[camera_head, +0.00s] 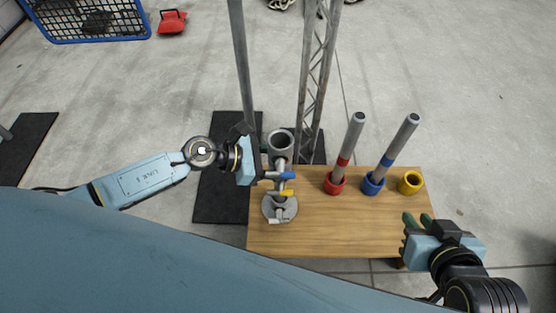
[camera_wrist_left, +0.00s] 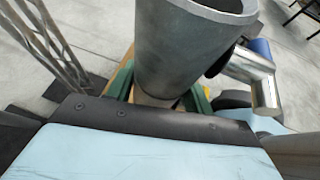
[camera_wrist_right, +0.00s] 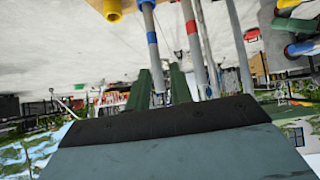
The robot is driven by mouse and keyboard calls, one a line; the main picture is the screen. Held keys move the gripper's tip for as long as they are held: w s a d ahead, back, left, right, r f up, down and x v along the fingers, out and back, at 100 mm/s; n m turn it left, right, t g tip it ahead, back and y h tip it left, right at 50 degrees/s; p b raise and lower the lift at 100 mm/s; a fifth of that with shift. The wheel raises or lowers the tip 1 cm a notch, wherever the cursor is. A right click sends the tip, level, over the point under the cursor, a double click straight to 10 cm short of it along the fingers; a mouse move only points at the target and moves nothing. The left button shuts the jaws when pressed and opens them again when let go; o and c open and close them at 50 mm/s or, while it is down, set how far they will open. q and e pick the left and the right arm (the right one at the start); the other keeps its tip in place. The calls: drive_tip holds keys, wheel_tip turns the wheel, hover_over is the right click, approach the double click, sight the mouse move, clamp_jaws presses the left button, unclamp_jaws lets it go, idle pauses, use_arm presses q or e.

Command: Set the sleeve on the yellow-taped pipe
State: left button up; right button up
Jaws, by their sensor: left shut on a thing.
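My left gripper (camera_head: 264,165) is shut on a grey metal sleeve (camera_head: 281,141), a wide-mouthed cylinder held upright. In the left wrist view the sleeve (camera_wrist_left: 185,50) stands between the green fingers, with a silver side stub and a blue part beside it. Below it in the head view is a round metal base (camera_head: 279,210) with a yellow piece; whether the two touch I cannot tell. I cannot make out a yellow-taped pipe. An open yellow cup (camera_head: 411,182) stands on the table's right. My right gripper (camera_head: 416,220) is open and empty near the table's right front.
On the wooden table (camera_head: 330,230), a red-taped pipe (camera_head: 350,140) and a blue-taped pipe (camera_head: 399,142) stand in matching cups. A lattice truss (camera_head: 315,75) and a grey pole (camera_head: 241,60) rise behind. The table's front is clear.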

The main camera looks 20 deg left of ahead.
use_arm(q)
drive_tip(key=shift+f+b, duration=0.3)
use_arm(e)
drive_tip(key=shift+w+a+r+t, duration=0.25)
drive_tip(key=shift+w+r+t, duration=0.2)
drive_tip(key=shift+r, duration=0.1)
drive_tip(key=shift+w+a+r+t, duration=0.25)
drive_tip(key=shift+w+r+t, duration=0.2)
drive_tip(key=shift+r, duration=0.05)
drive_tip(key=shift+y, duration=0.3)
use_arm(q)
drive_tip(key=shift+f, duration=0.25)
use_arm(e)
drive_tip(key=shift+f, duration=0.2)
use_arm(q)
drive_tip(key=o, duration=1.5)
drive_tip(key=shift+f, duration=0.15)
drive_tip(key=p+v, duration=0.1)
drive_tip(key=v, duration=1.2)
drive_tip(key=shift+s+a+p, duration=0.1)
drive_tip(key=shift+a+p, duration=0.05)
drive_tip(key=shift+p, duration=0.2)
use_arm(e)
drive_tip(key=s+d+f+g+h, duration=0.1)
drive_tip(key=s+d+f+g, duration=0.1)
drive_tip(key=s+f+g, duration=0.2)
drive_tip(key=shift+s+d+f+g+h, duration=0.15)
drive_tip(key=shift+s+d+g+h, duration=0.2)
drive_tip(key=shift+s, duration=0.4)
